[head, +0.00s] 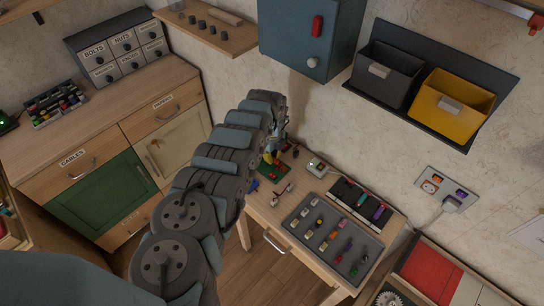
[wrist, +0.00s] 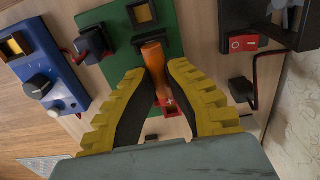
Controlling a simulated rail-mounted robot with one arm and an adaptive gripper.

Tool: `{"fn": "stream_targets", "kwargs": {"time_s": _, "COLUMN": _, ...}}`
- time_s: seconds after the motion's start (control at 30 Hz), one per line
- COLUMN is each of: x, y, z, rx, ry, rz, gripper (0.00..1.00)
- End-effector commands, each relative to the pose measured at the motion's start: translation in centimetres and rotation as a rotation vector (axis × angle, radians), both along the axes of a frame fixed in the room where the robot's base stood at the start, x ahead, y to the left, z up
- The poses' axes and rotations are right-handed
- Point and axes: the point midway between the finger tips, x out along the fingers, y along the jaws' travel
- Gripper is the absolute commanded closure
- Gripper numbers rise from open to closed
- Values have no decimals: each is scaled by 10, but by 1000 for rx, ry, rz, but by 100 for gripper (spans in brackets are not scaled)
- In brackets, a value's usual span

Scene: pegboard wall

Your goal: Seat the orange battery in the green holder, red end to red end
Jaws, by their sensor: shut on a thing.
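The orange battery (wrist: 154,58) is in the wrist view, between the yellow fingers of my gripper (wrist: 158,72), which is shut on it. It lies over the green holder (wrist: 189,14), a green board with dark fittings. A red patch with a white plus mark (wrist: 169,104) shows at the battery's lower end, between the fingers; I cannot tell whether it belongs to the battery or the holder. Whether the battery touches the holder is unclear. In the head view my gripper (head: 270,157) is small over the green holder (head: 272,174), and the battery cannot be made out.
A blue module with a knob (wrist: 40,85) is left of the holder in the wrist view. A red switch (wrist: 243,43) and dark parts are to the right. In the head view, a grey tray of small parts (head: 307,255) and a dark tray (head: 375,207) occupy the bench's right.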

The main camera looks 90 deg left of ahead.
Motion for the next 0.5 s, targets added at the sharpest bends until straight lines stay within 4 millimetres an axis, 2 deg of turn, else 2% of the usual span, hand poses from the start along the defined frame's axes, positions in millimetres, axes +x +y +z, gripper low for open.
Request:
{"fn": "stream_targets", "kwargs": {"time_s": 0.43, "x": 0, "y": 0, "z": -10, "rx": 0, "ry": 0, "rz": 0, "gripper": 100}}
{"fn": "stream_targets", "kwargs": {"time_s": 0.47, "x": -1, "y": 0, "z": -9, "rx": 0, "ry": 0, "rz": 1, "gripper": 79}}
{"fn": "stream_targets", "kwargs": {"time_s": 0.5, "x": 0, "y": 0, "z": -9, "rx": 0, "ry": 0, "rz": 0, "gripper": 67}}
